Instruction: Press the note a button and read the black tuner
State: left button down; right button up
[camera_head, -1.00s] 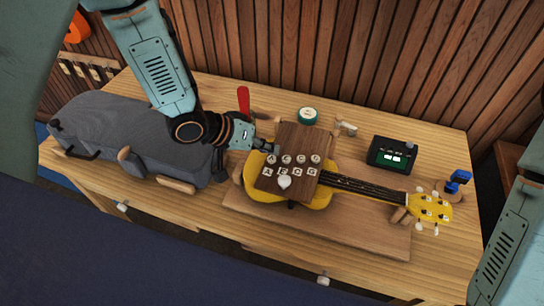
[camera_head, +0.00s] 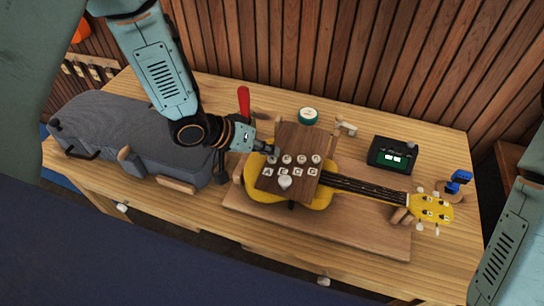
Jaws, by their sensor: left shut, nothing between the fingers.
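A wooden note board (camera_head: 299,138) lies over the body of a yellow ukulele (camera_head: 314,198). It carries a row of pale round buttons above the letter tiles A, E, C, G, and a larger white knob (camera_head: 285,182) below them. The leftmost button, the note A button (camera_head: 272,159), is above the A tile. My left gripper (camera_head: 274,151) is shut and empty, its tip at or just above that button; I cannot tell whether it touches. The black tuner (camera_head: 392,155) stands right of the board, its screen lit with pale green marks too small to read. My right gripper is out of view.
A grey case (camera_head: 125,135) fills the table's left side. A red-handled tool (camera_head: 243,101), a green-and-white round container (camera_head: 308,116) and a blue clip-like item (camera_head: 460,178) stand around the ukulele. The table front (camera_head: 180,215) is mostly clear.

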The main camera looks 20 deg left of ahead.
aim_at(269, 159)
pick_arm(q)
jog(key=shift+f, duration=0.5)
dwell(0.5)
dwell(0.3)
jog(key=shift+s+r+p, duration=0.15)
jog(key=shift+r+p, duration=0.7)
jog(key=shift+r, duration=0.15)
notch_tip(269, 159, up, 5)
jog(key=p, duration=0.5)
jog(key=shift+r, duration=0.1)
dwell(0.4)
